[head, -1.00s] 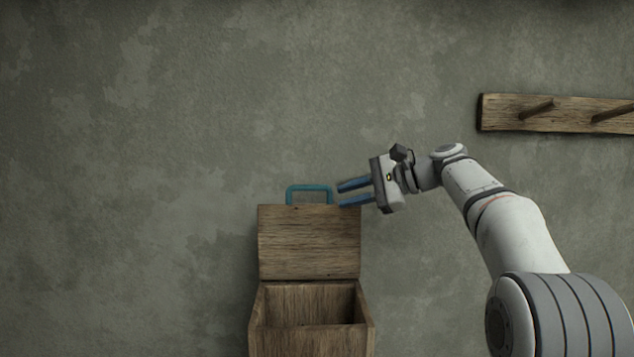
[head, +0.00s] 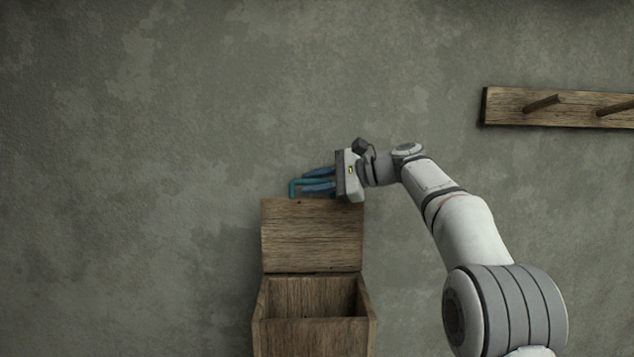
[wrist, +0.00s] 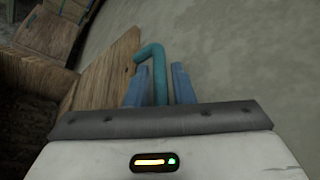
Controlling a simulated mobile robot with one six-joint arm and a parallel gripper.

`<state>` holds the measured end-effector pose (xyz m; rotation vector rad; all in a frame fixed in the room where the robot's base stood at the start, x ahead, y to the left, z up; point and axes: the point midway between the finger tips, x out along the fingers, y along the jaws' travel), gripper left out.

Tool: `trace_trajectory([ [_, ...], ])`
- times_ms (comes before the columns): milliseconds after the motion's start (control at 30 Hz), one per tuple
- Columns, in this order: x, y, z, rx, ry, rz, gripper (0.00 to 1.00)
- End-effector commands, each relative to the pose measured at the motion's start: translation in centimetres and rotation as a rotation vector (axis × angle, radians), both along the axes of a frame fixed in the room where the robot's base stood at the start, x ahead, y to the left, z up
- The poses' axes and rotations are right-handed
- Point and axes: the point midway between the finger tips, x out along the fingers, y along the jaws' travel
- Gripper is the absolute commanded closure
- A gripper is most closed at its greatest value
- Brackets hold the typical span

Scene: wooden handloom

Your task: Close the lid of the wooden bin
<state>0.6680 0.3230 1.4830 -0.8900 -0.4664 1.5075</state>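The wooden bin (head: 312,338) stands against the wall with its lid (head: 312,236) raised upright and its inside showing. A teal handle (head: 293,187) sticks up from the lid's top edge. My gripper (head: 306,181) reaches in from the right at the handle, its blue fingers overlapping it in the head view. In the wrist view, the teal handle (wrist: 158,75) lies between the two fingers of my gripper (wrist: 159,84). The fingers stand apart, with a gap at the right finger; the left finger is close to the handle. The wrist view also shows the lid (wrist: 105,72).
A wooden peg rail (head: 550,108) is on the wall at upper right, clear of my arm. In the wrist view, other wooden objects (wrist: 55,30) show at upper left. The wall left of the bin is bare.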

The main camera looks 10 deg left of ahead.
Motion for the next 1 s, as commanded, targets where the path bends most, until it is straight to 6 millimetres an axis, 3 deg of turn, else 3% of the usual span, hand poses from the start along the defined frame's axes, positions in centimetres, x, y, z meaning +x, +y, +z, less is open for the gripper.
trace_trajectory([
  [133, 0.01, -0.04, -0.03, 0.0, 0.0, 0.0, 0.78],
  [400, 0.02, -0.1, -0.01, -0.001, 0.0, -0.001, 1.0],
  [1000, -0.39, -0.4, -0.19, 0.004, -0.023, -0.003, 1.0],
])
